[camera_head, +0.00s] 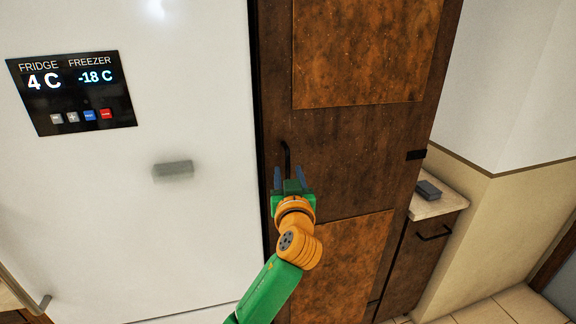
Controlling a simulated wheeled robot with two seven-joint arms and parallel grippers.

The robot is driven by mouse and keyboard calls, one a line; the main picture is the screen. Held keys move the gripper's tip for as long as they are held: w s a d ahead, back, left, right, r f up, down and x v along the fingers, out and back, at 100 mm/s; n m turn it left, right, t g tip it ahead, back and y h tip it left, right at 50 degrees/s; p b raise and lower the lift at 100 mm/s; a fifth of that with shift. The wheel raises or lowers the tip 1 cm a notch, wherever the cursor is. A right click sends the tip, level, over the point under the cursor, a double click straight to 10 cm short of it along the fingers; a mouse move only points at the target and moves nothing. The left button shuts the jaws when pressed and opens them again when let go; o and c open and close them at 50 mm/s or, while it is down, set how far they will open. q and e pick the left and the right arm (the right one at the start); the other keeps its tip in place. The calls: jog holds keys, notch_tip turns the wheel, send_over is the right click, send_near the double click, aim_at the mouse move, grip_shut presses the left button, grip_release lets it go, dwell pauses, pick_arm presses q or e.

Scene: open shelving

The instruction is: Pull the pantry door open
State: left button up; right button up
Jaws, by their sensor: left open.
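The pantry door (345,150) is a tall dark-brown wooden panel with lighter orange-brown insets. It looks shut. Its black vertical handle (286,157) is near the door's left edge. My left gripper (289,178) is green with dark-blue fingers, on an orange and green arm that comes up from below. Its fingers are open and point up at the handle. The handle's lower end shows between or just behind the fingertips. I cannot tell whether they touch it. My right gripper is not in view.
A white fridge (200,230) with a black display panel (72,92) stands left of the door. On the right are a low brown cabinet (415,262) with a pale countertop (440,200), a small grey box (428,190) and a beige wall. Floor tiles (490,307) show at bottom right.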

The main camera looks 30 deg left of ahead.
pick_arm(q)
jog(key=x, duration=0.2)
jog(key=shift+w+a, duration=0.25)
jog(key=shift+a, duration=0.05)
jog(key=shift+s+d, duration=0.1)
grip_shut()
jog(key=shift+f, duration=0.1)
dwell(1.0)
